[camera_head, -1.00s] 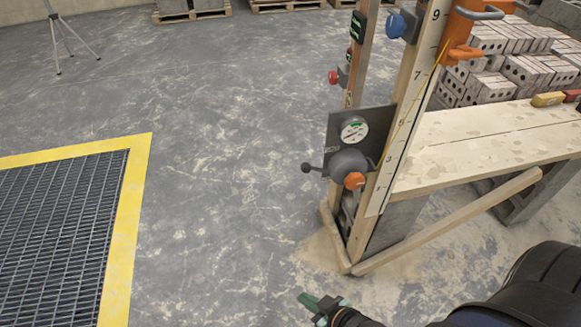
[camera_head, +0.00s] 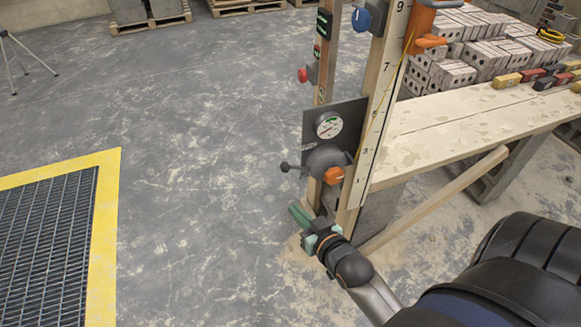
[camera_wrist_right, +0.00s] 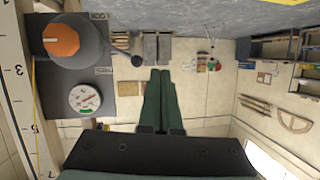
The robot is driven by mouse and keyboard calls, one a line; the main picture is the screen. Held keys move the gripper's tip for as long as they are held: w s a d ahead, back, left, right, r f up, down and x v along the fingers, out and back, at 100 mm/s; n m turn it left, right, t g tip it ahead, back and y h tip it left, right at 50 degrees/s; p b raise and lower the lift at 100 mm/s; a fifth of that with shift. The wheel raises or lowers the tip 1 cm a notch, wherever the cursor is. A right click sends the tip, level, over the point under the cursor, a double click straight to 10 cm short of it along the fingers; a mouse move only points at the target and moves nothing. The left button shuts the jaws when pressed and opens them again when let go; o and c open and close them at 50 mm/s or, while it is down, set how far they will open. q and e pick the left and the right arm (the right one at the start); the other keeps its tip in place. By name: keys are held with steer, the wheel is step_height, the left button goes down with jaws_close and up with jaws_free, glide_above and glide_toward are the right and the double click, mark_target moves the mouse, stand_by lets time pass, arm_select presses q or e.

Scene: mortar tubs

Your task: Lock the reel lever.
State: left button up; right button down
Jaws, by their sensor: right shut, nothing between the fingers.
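The reel (camera_head: 325,160) is a dark grey drum with an orange knob (camera_head: 333,175), mounted on a dark plate on the wooden post. Its lever, with a black ball end (camera_head: 285,167), sticks out to the left. In the right wrist view the reel (camera_wrist_right: 78,45) appears upside down, and the lever ball (camera_wrist_right: 137,60) lies on the side of the label beside the gauge. My right gripper (camera_head: 296,213) has green fingers, is shut and empty, and is below the lever, apart from it. Its fingers (camera_wrist_right: 160,100) also show in the wrist view. My left gripper is not in view.
A round gauge (camera_head: 328,125) sits above the reel. A plank bench (camera_head: 480,115) and a slanting brace (camera_head: 440,195) are right of the post. Bricks (camera_head: 450,60) are stacked behind. A yellow-edged floor grate (camera_head: 45,245) is at left; the floor between is clear.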

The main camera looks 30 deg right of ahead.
steer(key=w+d+r+m+t+h, duration=0.1)
steer(key=w+d+r+m+h, duration=0.1)
steer(key=d+r, duration=0.3)
steer(key=shift+w+r+t, duration=0.2)
steer(key=shift+r+t, duration=0.2)
steer(key=shift+r, duration=0.25)
steer(key=shift+w, duration=0.1)
glide_above(290, 167)
steer(key=s, duration=0.3)
steer(key=f, duration=0.1)
steer(key=shift+w+a+f+b, duration=0.1)
steer(key=shift+w+a+f, duration=0.1)
steer(key=shift+f, duration=0.55)
steer(key=shift+w+a+f+b, duration=0.1)
steer(key=shift+w+a+f, duration=0.1)
steer(key=shift+f, duration=0.55)
steer(key=shift+w+a+f+b, duration=0.1)
steer(key=shift+a+f, duration=0.1)
steer(key=shift+f, duration=0.55)
